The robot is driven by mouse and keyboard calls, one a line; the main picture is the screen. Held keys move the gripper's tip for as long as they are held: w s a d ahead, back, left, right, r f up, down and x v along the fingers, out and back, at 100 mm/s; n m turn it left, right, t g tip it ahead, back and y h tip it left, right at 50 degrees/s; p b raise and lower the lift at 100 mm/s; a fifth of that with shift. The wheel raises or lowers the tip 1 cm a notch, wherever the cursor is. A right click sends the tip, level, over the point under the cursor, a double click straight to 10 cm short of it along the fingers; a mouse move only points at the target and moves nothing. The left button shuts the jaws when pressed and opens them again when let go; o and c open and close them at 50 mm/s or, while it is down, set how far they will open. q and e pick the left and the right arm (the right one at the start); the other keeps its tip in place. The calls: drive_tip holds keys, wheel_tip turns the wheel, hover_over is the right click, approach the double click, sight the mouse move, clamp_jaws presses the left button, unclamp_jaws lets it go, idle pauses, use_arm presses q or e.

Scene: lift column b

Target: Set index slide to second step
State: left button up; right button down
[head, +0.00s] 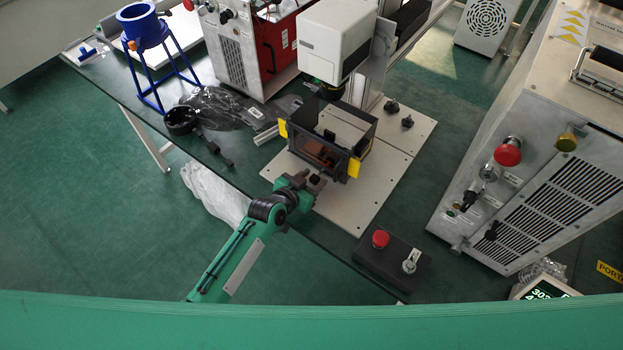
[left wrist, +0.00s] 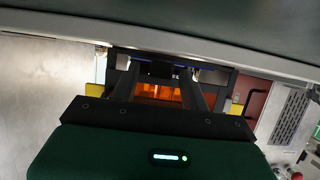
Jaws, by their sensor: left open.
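A black box-shaped frame (head: 330,140) with yellow side tabs stands on a light plate under the white machine head. An orange-brown part (head: 320,152) shows inside its front, and as a bright orange panel (left wrist: 158,92) in the left wrist view. I cannot tell which part is the index slide or at which step it stands. My left gripper (head: 308,180) is at the front of the frame, pointing at it. In the left wrist view its two fingers (left wrist: 160,75) are apart on either side of the orange panel, with nothing seen held. Contact cannot be told. My right gripper is not in view.
The light base plate (head: 362,208) has black knobs at its back right. A black control box (head: 392,264) with a red button sits to the front right. A blue stand (head: 148,50) and black items are at the left. A large grey cabinet (head: 540,170) stands at right.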

use_arm(q)
clamp_jaws()
drive_tip(key=shift+w+a+b, duration=0.45)
drive_tip(key=shift+w+a, duration=0.4)
drive_tip(key=shift+a, duration=0.3)
unclamp_jaws()
drive_tip(key=shift+s, duration=0.1)
drive_tip(key=b+v, duration=0.1)
drive_tip(key=v, duration=1.2)
drive_tip(key=shift+s+a, duration=0.25)
